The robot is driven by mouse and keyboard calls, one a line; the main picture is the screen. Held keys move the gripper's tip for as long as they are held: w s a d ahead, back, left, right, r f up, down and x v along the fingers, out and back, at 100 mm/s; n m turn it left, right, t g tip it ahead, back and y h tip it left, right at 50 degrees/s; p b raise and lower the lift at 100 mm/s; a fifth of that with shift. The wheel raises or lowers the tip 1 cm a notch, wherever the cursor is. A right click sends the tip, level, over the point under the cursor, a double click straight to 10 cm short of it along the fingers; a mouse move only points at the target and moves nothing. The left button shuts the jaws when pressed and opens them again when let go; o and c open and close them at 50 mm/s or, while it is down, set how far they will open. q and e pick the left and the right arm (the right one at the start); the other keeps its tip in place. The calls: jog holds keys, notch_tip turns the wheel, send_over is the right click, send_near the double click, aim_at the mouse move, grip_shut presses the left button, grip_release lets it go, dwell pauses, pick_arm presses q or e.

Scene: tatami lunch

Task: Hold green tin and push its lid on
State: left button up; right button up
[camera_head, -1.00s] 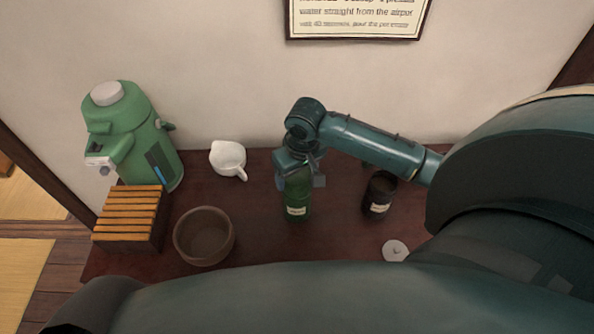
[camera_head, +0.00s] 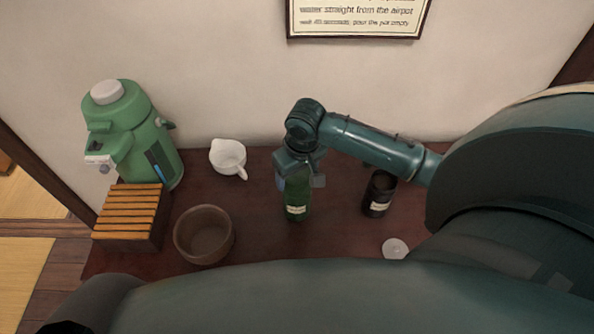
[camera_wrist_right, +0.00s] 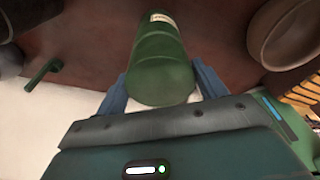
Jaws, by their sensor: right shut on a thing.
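The green tin (camera_head: 297,200) stands upright on the dark red-brown table, with a pale label on its front. My right gripper (camera_head: 299,180) comes down from above and is shut on the upper part of the tin. In the right wrist view the tin (camera_wrist_right: 163,60) lies between the two blue fingers of the gripper (camera_wrist_right: 162,88). A dark green piece (camera_wrist_right: 43,73) shows at the left there; it could be a lid, but I cannot tell. Whether the tin has a lid on is not clear. My left gripper is out of view.
A black canister (camera_head: 378,196) and a small white disc (camera_head: 395,249) are to the right. A brown bowl (camera_head: 205,237), white pourer (camera_head: 228,158), slatted wooden box (camera_head: 130,215) and green airpot (camera_head: 130,140) are to the left. A wall stands behind.

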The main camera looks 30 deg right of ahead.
jog(key=shift+f, duration=0.5)
dwell(0.3)
jog(key=o, duration=1)
jog(key=shift+c, duration=0.2)
jog(key=shift+o, duration=0.3)
jog(key=shift+r, duration=0.15)
jog(key=shift+r, duration=3.9)
jog(key=shift+c, duration=0.4)
grip_shut()
